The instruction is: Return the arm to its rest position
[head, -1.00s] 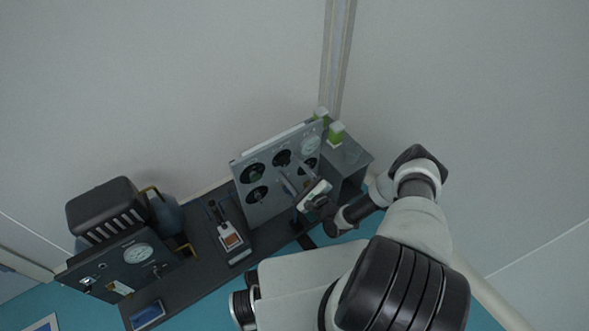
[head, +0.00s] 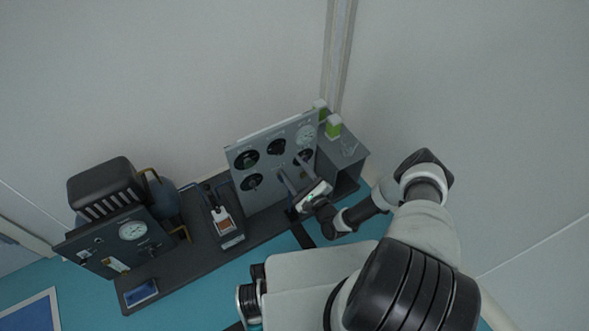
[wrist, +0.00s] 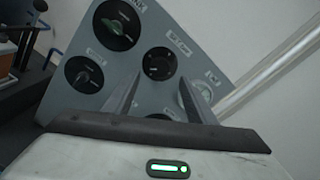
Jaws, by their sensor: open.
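My gripper (head: 296,180) is in front of the grey control panel (head: 240,160), at its right half. Its two fingers point toward the panel and stand apart with nothing between them. In the wrist view the fingers (wrist: 170,98) show against the panel face (wrist: 120,72), below a dark round knob (wrist: 159,63). I cannot tell whether the fingertips touch the panel. My arm reaches in from the lower right of the head view.
A dark bench (head: 185,268) carries the panel, a small device with an orange patch (head: 224,226), and a gauge box (head: 105,243) at the left. Green-and-white blocks (head: 333,127) stand on a grey box at the right. A wall is behind.

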